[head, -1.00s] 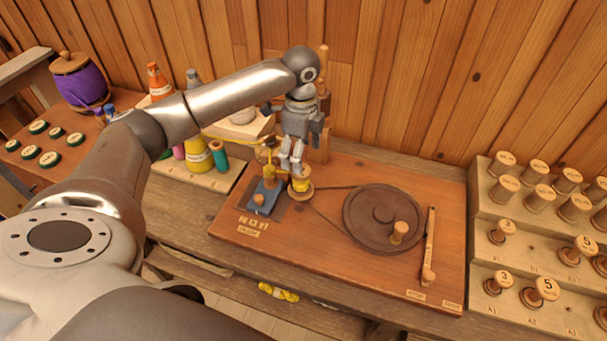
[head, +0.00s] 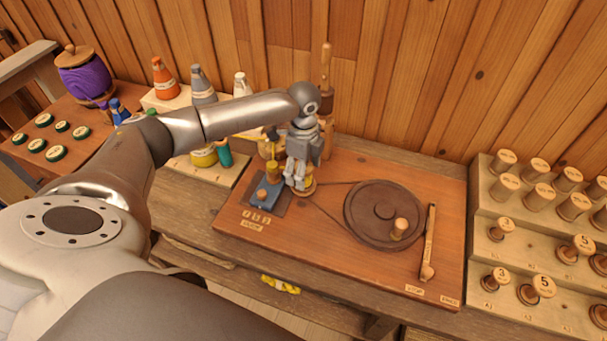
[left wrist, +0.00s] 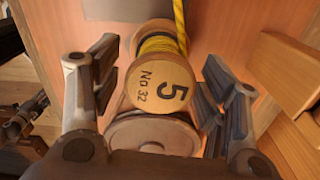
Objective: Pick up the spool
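The spool (left wrist: 160,85) is wooden, wound with yellow yarn, and its end face reads "5" and "No 32" in the left wrist view. A yellow strand runs up from it. In the head view the spool (head: 309,186) sits on the winding board (head: 345,255), partly hidden by my left gripper (head: 297,184). In the left wrist view, the fingers of my left gripper (left wrist: 158,78) stand on both sides of the spool, open, with gaps showing beside it. A round pale disc (left wrist: 152,134) lies just below its face. My right gripper is not in view.
A blue block with a yellow yarn guide (head: 266,190) stands close left of the spool. A belt leads right to a dark crank wheel (head: 385,215). A wooden post (head: 326,85) rises behind. A stepped rack (head: 483,230) with several spools is at right.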

